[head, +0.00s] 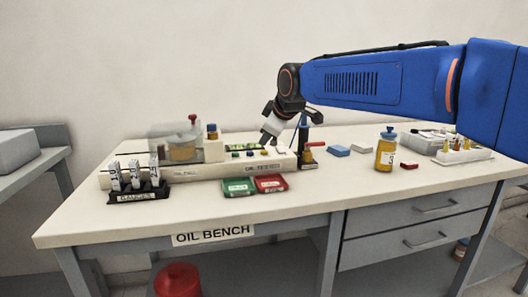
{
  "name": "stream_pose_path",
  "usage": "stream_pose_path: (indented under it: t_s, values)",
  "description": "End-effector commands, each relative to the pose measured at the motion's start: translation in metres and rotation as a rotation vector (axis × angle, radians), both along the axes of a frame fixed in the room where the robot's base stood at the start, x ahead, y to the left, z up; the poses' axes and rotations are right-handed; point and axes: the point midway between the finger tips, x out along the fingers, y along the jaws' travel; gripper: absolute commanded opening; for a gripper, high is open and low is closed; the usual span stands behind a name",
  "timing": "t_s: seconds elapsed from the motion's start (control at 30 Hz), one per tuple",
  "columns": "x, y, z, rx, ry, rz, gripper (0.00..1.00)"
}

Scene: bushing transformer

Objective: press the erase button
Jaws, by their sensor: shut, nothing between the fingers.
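The oil test unit (215,172) is a long pale box on the bench. Small buttons show on its top near my gripper, including a yellowish one (264,153) and a pale one (281,149). Their lettering is too small to read, so I cannot tell which is the erase button. My gripper (265,141) is shut and empty, pointing down and left just above these buttons. I cannot tell whether it touches one. Part of the unit's top behind the gripper is hidden.
A clear-covered vessel (180,150) stands at the unit's left. A black gauge rack (138,194), a green tray (238,187) and a red tray (271,183) sit in front. A blue post (303,135) rises close right of the gripper. An amber bottle (386,155) stands farther right.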

Motion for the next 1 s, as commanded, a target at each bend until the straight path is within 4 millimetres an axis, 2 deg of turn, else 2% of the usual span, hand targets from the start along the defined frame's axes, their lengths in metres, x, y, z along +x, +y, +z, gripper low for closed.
stream_pose_path:
  t_s: [1.0]
  values:
    - [-0.0001, 0.0000, -0.0083, 0.000, 0.000, 0.000, 0.00]
